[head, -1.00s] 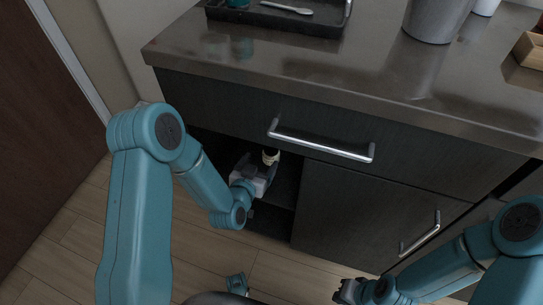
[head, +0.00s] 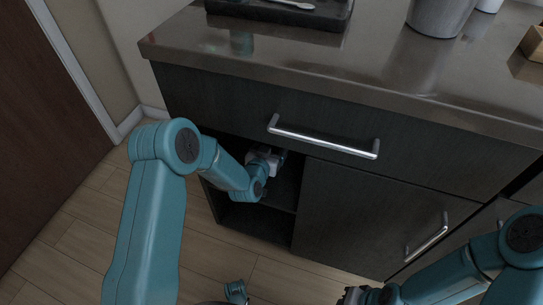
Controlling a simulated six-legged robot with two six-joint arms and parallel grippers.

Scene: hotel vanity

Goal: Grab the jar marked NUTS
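My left gripper (head: 270,155) reaches into the open compartment (head: 236,222) under the drawer. Its fingers are dark, small and partly hidden under the drawer front, so I cannot tell whether they are open or shut. No jar and no NUTS label can be made out now; the space around the fingers is shadowed and blocked by my wrist. My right gripper (head: 352,296) is low at the bottom edge, in front of the closed cabinet door, with its fingers too small and dark to read.
A drawer with a metal handle (head: 323,138) is closed above the compartment. A closed door (head: 360,218) stands to its right. The countertop (head: 330,65) overhangs above, bearing a dark tray (head: 285,16), a grey bucket (head: 437,15) and a wooden box (head: 535,43). The floor (head: 120,240) is clear at left.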

